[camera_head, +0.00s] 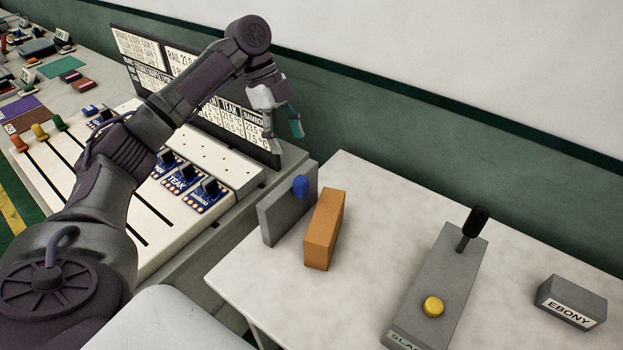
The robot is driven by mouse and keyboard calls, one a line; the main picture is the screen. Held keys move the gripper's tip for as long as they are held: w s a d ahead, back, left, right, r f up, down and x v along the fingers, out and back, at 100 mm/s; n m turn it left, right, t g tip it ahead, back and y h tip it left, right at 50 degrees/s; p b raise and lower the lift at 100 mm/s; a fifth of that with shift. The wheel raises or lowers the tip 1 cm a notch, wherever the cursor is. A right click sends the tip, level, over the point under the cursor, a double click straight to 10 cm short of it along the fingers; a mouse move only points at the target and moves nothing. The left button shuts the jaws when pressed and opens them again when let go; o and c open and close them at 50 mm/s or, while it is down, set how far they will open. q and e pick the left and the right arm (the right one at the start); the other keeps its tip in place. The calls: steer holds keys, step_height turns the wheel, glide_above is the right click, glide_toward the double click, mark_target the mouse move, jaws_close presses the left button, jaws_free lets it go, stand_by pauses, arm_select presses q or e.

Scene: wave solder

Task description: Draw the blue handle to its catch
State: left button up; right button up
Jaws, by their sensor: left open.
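A white sloped panel (45,168) at left has long dark slots with coloured handles at their far ends: red (19,144), yellow (40,132), green (60,123) and a blue handle (90,111). My left arm crosses in front of this panel and hides part of the slots. Another blue knob (301,187) sits on an upright grey plate (280,218) at the left edge of the white table. My left gripper (294,128) is open and empty, raised near the wall above and behind that plate, apart from both blue parts. My right gripper is out of view.
An orange block (323,230) stands beside the grey plate. A grey box (437,285) with a black lever (473,228) and yellow button, and an EBONY block (571,303), stand further right. Labelled blue modules (180,178) and a dark sign board (150,50) are at left.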

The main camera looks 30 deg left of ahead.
mark_target(301, 178)
arm_select(q)
steer(key=x, duration=0.4)
steer(key=s+p+x, duration=0.1)
steer(key=x, duration=0.1)
steer(key=shift+d+f, duration=0.15)
steer(key=p+x, duration=0.1)
steer(key=x, duration=0.4)
steer(key=shift+w+f, duration=0.2)
steer(key=shift+f, duration=0.05)
steer(key=shift+d+f, duration=0.25)
steer(key=shift+f, duration=0.3)
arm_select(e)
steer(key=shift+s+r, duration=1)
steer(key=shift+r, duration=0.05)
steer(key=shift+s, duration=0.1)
arm_select(q)
steer(key=shift+c, duration=1)
jaws_close()
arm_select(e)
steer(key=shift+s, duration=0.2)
